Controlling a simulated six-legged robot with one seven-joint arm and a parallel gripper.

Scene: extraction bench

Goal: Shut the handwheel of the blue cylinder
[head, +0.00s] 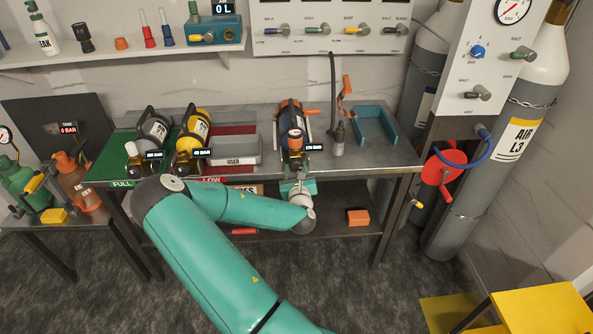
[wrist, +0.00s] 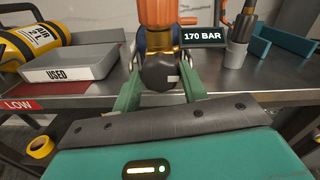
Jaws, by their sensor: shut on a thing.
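The blue cylinder (head: 291,122) lies in a cradle on the bench with its valve end towards me. In the head view my gripper (head: 297,178) is at the bench's front edge, in front of the cylinder. A label by the valve (wrist: 203,36) reads 170 BAR. My gripper hides most of the handwheel in the head view.
A grey USED tray (head: 234,151) and black and yellow cylinders (head: 192,135) are to the left on the bench (head: 352,165). A grey holder (head: 339,138) and a blue-green bracket (head: 375,125) are to the right. An orange block (head: 358,217) lies on the lower shelf.

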